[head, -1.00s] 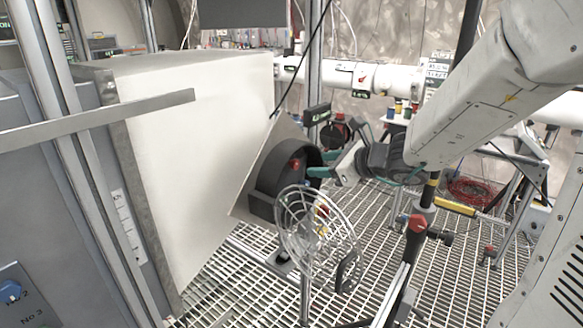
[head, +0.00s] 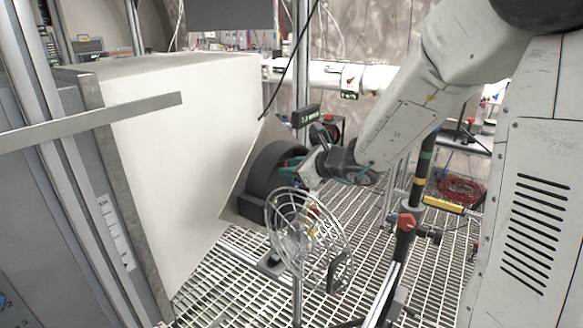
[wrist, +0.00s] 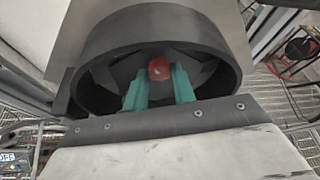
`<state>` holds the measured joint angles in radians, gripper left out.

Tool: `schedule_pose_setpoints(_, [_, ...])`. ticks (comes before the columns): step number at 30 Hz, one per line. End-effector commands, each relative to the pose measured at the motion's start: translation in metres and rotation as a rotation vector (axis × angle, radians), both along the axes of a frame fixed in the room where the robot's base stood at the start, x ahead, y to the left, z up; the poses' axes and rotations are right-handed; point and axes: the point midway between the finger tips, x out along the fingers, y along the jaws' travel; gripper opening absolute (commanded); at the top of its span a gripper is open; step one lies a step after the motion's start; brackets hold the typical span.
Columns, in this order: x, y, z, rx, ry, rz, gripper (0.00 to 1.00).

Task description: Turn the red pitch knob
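The red pitch knob (wrist: 159,68) shows in the wrist view inside a dark round housing (wrist: 205,30), near its middle. My gripper (wrist: 160,80) reaches into the housing with two green fingers. The fingers are apart, with the tips on either side of the knob's lower part and a small gap showing, so the gripper looks open. I cannot tell how deep the tips are along the knob. In the head view my gripper (head: 291,166) is at the housing's (head: 268,168) right-hand opening. The knob is hidden there.
A wire fan-like guard (head: 304,232) stands just below and in front of the housing. A large white box (head: 190,150) is behind it to the left.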

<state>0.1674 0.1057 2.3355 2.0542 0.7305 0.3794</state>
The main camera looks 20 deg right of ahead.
Motion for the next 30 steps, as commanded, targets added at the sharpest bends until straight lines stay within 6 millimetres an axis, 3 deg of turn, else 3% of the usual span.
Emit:
schedule_pose_setpoints(11, [0.0005, -0.0008, 0.0003, 0.042, 0.031, 0.0, 0.04])
schedule_pose_setpoints(30, [0.002, -0.0038, -0.0004, 0.359, 0.262, 0.0, 0.04])
